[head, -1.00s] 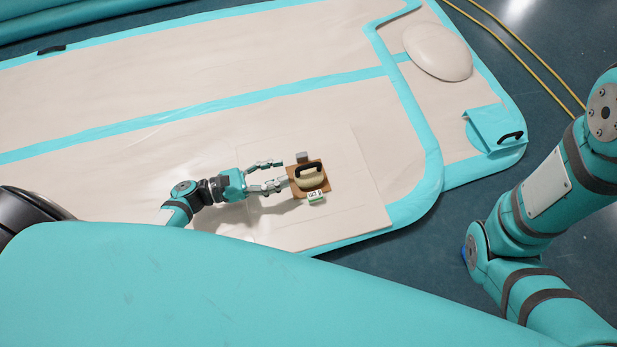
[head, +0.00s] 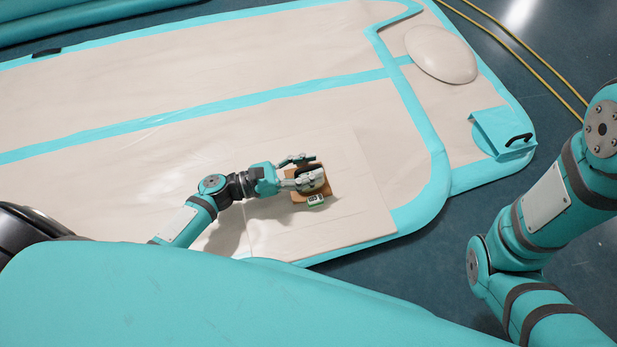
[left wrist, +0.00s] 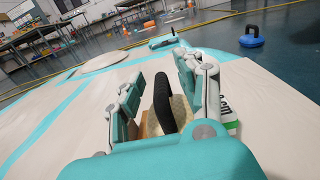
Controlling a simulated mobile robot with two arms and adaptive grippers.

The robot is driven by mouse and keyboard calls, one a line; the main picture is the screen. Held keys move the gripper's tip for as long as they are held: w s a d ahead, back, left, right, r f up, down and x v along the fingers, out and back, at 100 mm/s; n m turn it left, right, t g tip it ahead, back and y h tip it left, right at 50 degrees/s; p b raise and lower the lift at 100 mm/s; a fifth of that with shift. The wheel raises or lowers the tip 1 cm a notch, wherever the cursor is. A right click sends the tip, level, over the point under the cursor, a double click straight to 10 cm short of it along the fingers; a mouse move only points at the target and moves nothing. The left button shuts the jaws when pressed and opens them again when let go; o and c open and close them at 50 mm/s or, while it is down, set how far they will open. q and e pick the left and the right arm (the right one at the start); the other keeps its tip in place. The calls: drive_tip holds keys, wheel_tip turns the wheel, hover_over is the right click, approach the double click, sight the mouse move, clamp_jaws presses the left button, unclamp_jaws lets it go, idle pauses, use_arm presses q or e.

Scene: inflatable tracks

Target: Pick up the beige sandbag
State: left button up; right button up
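The beige sandbag (head: 322,189) is mostly hidden by my fingers in the head view. It rests on a brown square board (head: 298,196) on the pale mat. In the left wrist view its black handle (left wrist: 163,103) stands upright, with the beige bag (left wrist: 182,115) below. My left gripper (head: 314,169) is at the bag, with one finger on each side of the handle. In the left wrist view the fingers (left wrist: 160,92) are apart, with gaps showing beside the handle. My right gripper is out of view.
A beige dome (head: 442,53) and a teal bag with a black handle (head: 500,132) are at the right. Yellow cables (head: 520,48) cross the floor. A blue weight (left wrist: 252,40) stands farther off. The mat leftward is clear.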

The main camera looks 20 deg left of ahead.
use_arm(q)
clamp_jaws()
drive_tip(key=shift+r, duration=0.1)
idle(0.3)
